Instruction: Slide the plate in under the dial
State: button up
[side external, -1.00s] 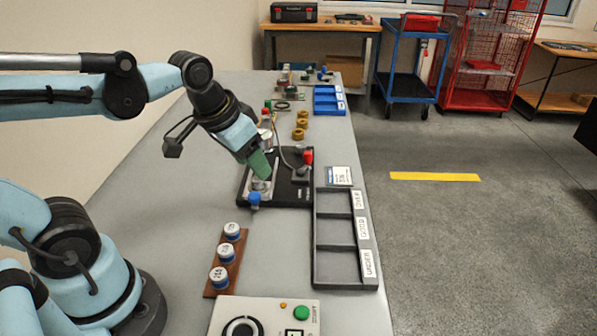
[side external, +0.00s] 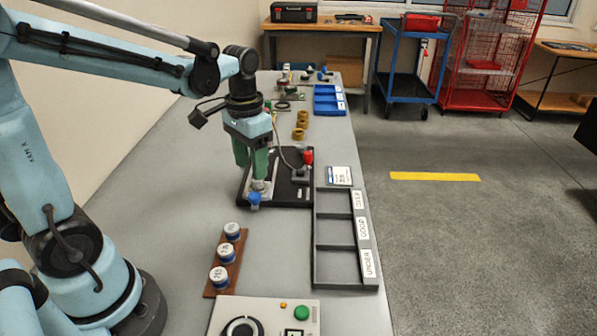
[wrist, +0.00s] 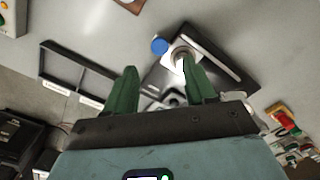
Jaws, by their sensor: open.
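The black gauge stand base (side external: 298,195) lies on the bench, with a blue knob (side external: 254,199) at its near left corner. A small pale metal piece (side external: 262,187) sits beside that knob. A round metal part shows near the blue knob in the wrist view (wrist: 182,54). I cannot tell for sure which part is the plate, and no dial face shows clearly. My gripper (side external: 251,172) points down over the stand's left side, its green fingers apart. One finger hides part of the metal piece. In the wrist view the fingers (wrist: 163,80) are spread with nothing clearly held.
A grey three-compartment tray (side external: 316,245) labelled UNDER, GOOD and OVER stands at right. A brown rack (side external: 212,291) with several capped cylinders is nearer. A control box (side external: 285,309) is at front. Brass rings (side external: 299,133) and a blue tray (side external: 328,101) lie behind.

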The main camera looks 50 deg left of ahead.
aim_at(254, 195)
jog(key=shift+f, duration=3.65)
jog(key=shift+c, duration=0.5)
